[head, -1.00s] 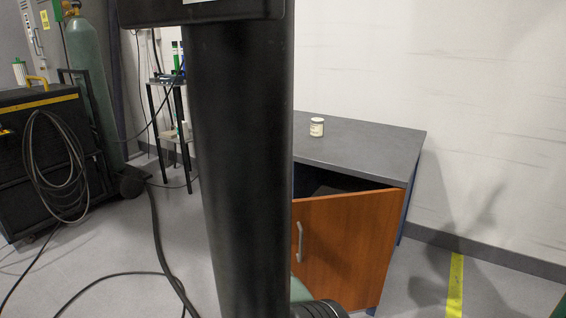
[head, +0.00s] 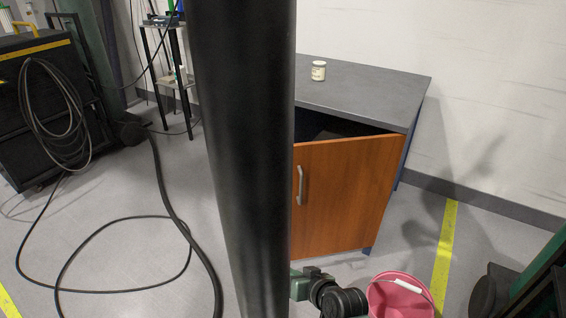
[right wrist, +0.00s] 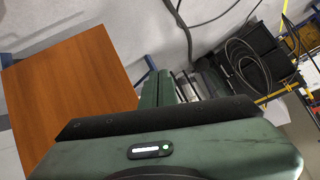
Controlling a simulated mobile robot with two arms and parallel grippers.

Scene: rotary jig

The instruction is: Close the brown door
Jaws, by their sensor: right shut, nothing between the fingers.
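The brown door (head: 345,195) is on a grey-topped cabinet (head: 375,90) in the head view. It stands ajar, with a dark gap behind its top edge that widens toward the left. Its metal handle (head: 300,185) is near the left side; my black column hides what lies farther left. In the right wrist view a brown panel (right wrist: 70,90), which looks like the door, fills the left side. My right gripper (right wrist: 165,88) is shut and empty, to the right of this panel; I cannot tell if they touch. My left gripper is not in view.
A small jar (head: 319,71) stands on the cabinet top. A pink bucket (head: 398,297) is on the floor in front, beside my arm. Black cables (head: 165,215) lie on the floor at left, near a black machine (head: 45,110). A wall runs behind the cabinet.

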